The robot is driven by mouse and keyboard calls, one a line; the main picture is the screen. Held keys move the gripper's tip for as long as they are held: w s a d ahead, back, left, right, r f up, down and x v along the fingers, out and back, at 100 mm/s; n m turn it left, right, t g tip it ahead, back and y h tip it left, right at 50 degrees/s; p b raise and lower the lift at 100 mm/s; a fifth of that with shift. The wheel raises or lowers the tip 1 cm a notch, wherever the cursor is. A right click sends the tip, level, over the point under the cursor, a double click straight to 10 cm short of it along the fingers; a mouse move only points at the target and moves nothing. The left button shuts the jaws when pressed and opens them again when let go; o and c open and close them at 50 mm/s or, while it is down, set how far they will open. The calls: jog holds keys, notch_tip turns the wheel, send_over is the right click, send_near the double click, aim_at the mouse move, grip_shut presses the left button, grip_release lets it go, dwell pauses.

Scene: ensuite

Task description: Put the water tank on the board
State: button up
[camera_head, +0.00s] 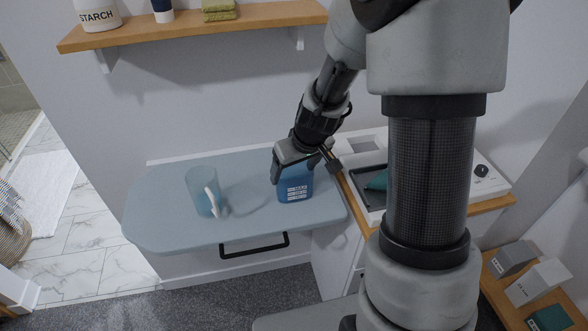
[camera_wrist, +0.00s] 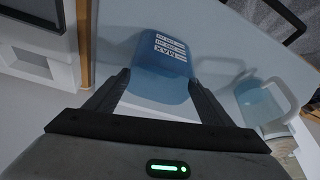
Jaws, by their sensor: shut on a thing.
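The water tank (camera_head: 295,184) is a translucent blue box with a white printed label. It is upright over the right part of the pale blue board (camera_head: 165,222); I cannot tell whether its base touches the surface. My gripper (camera_head: 297,163) comes down from above and is shut on the upper part of the tank. In the wrist view the tank (camera_wrist: 164,50) sits between the two dark fingers of my gripper (camera_wrist: 160,92), with its MAX label showing. The board (camera_wrist: 225,30) lies beyond it.
A clear blue jug (camera_head: 202,190) with a white handle stands on the board, left of the tank. A unit with a dark recessed tray (camera_head: 368,186) adjoins the board's right end. A shelf (camera_head: 200,27) hangs above. The board's front left is clear.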

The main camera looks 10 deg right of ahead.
jog(key=o, duration=1.6)
